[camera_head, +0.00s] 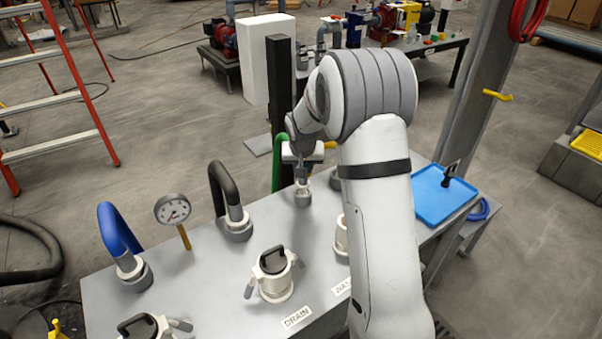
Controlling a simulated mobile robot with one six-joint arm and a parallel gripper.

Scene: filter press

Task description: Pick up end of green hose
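The green hose (277,162) rises at the far edge of the grey table, beside a black post, and bends over toward my gripper. Its upper part is partly hidden by my wrist. My gripper (301,178) points down at a grey round fitting (303,197) on the table, below the hose's bend. The fingers are small and partly blend with the fitting, so I cannot tell whether they are open, shut, or touching the hose end.
A blue hose (117,230) and a black hose (222,187) stand in fittings to the left, with a pressure gauge (173,209) between them. Capped ports (274,275) line the table front. A blue tray (436,196) lies at right. My arm hides part of the table.

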